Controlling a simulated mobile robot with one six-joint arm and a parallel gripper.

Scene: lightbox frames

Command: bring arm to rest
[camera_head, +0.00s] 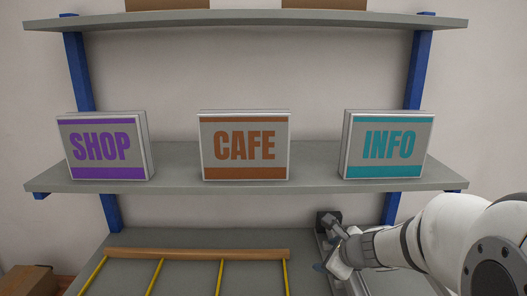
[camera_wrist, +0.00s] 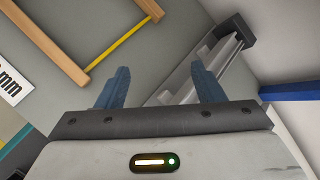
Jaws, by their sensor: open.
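My gripper (camera_wrist: 160,86) shows in the wrist view with its two blue fingers spread apart and nothing between them. In the head view my white arm reaches in from the right, and the gripper end (camera_head: 339,264) is low over the grey worktop at the right. The gripper is above or beside a grey rail fixture with a dark end block (camera_wrist: 234,30); I cannot tell whether they touch. Three lightboxes stand upright on the middle shelf: purple SHOP (camera_head: 101,147), brown CAFE (camera_head: 245,146) and teal INFO (camera_head: 389,145).
A wooden frame with yellow rods (camera_head: 198,254) lies on the worktop (camera_head: 200,239), left of my gripper. The grey middle shelf (camera_head: 245,184) with blue posts is above it. Cardboard boxes are on the top shelf (camera_head: 245,18), and another box (camera_head: 28,281) is at lower left.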

